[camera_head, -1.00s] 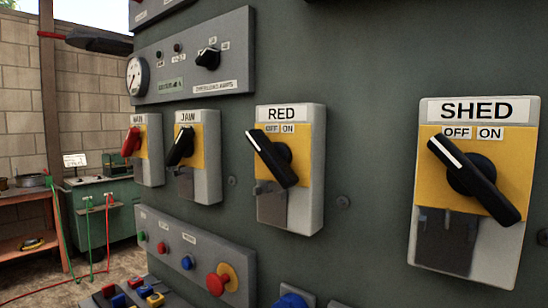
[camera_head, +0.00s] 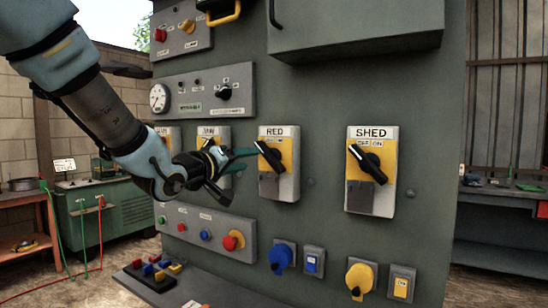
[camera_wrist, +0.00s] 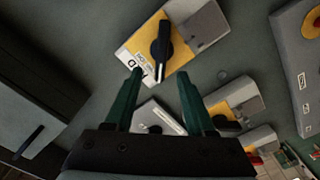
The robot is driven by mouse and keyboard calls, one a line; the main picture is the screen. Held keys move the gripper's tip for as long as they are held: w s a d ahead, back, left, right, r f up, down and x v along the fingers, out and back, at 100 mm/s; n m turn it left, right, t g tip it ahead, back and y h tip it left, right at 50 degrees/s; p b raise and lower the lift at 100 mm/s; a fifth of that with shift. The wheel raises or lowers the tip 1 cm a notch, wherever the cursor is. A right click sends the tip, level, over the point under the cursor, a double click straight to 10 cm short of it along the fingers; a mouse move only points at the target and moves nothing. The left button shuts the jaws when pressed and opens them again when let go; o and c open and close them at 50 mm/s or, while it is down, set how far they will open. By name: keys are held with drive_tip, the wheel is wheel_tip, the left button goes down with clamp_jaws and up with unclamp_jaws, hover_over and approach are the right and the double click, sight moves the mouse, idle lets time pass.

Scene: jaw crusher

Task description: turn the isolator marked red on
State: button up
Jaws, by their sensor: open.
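The isolator marked RED (camera_head: 279,163) is a grey box with a yellow plate on the dark green panel, with OFF at left and ON at right. Its black handle (camera_head: 270,157) tilts with the white-lined end at upper left, towards OFF. My gripper (camera_head: 245,160) is open and empty, just left of this isolator. The left finger covers part of the label.
The SHED isolator (camera_head: 372,171) is to the right. The JAW isolator (camera_head: 212,132) is partly hidden behind my gripper. Below are a button box with a red emergency knob (camera_head: 233,240), and blue (camera_head: 281,257) and yellow (camera_head: 360,278) sockets.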

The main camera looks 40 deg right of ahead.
sight(266, 156)
drive_tip(key=p+x, duration=0.3)
drive_tip(key=x, duration=0.7)
drive_tip(key=shift+w+d, duration=0.1)
drive_tip(key=shift+d, duration=0.05)
clamp_jaws()
